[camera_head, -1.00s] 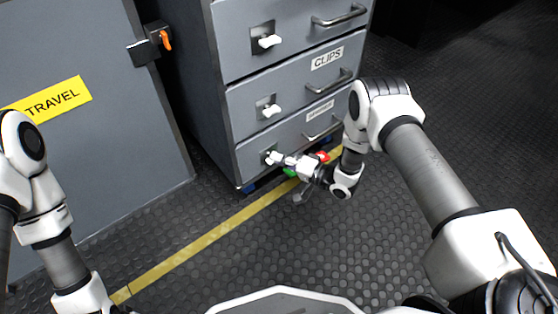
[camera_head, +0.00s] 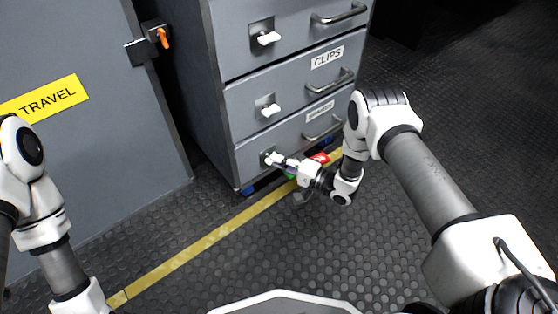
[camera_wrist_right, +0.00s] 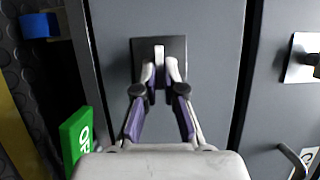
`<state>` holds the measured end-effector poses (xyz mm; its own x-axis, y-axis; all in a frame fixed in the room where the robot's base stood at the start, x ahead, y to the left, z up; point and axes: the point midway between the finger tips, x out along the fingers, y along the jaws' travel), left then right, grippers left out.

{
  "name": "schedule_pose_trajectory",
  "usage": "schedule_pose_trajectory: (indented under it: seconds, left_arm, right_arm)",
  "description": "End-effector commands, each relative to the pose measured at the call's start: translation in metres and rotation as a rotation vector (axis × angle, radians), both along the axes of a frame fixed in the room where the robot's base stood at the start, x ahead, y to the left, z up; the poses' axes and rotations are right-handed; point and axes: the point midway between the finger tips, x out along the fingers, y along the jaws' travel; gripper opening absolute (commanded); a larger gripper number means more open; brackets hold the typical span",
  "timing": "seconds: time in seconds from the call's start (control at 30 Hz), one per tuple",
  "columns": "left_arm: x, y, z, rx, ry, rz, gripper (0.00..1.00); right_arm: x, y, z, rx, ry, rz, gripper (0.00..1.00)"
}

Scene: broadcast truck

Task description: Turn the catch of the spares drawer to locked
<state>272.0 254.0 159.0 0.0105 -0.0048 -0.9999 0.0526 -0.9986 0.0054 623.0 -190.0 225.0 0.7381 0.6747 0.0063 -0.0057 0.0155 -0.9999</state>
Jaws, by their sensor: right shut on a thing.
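The grey drawer unit has a bottom drawer (camera_head: 250,155) with a small label (camera_head: 320,111) too blurred to read surely. The drawer's catch is a pale lever on a dark square plate (camera_wrist_right: 145,50). My right gripper (camera_head: 275,159) is at this catch, at the drawer's left side. In the right wrist view the gripper (camera_wrist_right: 161,76) is shut on the lever (camera_wrist_right: 159,54), one fingertip on each side. The lever lies along the fingers in that view. The drawer front behind it looks closed. My left gripper is out of view; only its arm shows.
A green tag (camera_wrist_right: 76,140), partly hidden, and a red tag (camera_head: 320,157) are near the bottom drawer. The CLIPS drawer (camera_head: 290,88) above has its own white catch (camera_head: 270,110). A grey TRAVEL door (camera_head: 95,140) stands left.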

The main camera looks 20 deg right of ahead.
Motion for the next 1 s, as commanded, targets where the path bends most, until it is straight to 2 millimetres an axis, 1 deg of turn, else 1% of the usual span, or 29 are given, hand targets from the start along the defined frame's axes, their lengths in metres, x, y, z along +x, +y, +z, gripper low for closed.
schedule_pose_trajectory:
  seconds: [0.03,0.07,0.1,0.13,0.77,0.87,1.0]
  left_arm:
    - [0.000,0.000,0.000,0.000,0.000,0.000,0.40]
    - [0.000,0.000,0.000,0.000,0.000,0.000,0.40]
    - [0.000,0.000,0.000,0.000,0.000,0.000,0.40]
    - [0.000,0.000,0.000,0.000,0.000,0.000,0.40]
    - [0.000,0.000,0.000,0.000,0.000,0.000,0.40]
    - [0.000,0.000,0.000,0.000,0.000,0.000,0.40]
    - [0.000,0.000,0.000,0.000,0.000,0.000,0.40]
  right_arm:
    - [0.005,0.002,0.004,-0.001,-0.011,0.001,0.00]
    - [0.005,0.002,0.004,-0.001,-0.011,0.001,0.12]
    - [0.005,0.002,0.004,0.000,-0.011,0.002,0.26]
    - [0.005,0.002,0.004,0.000,-0.011,0.002,0.33]
    - [0.000,-0.001,0.001,-0.001,-0.004,0.001,0.33]
    - [-0.009,-0.009,0.000,-0.001,-0.001,-0.001,0.33]
    - [-0.032,-0.032,0.000,0.000,0.000,-0.003,0.33]
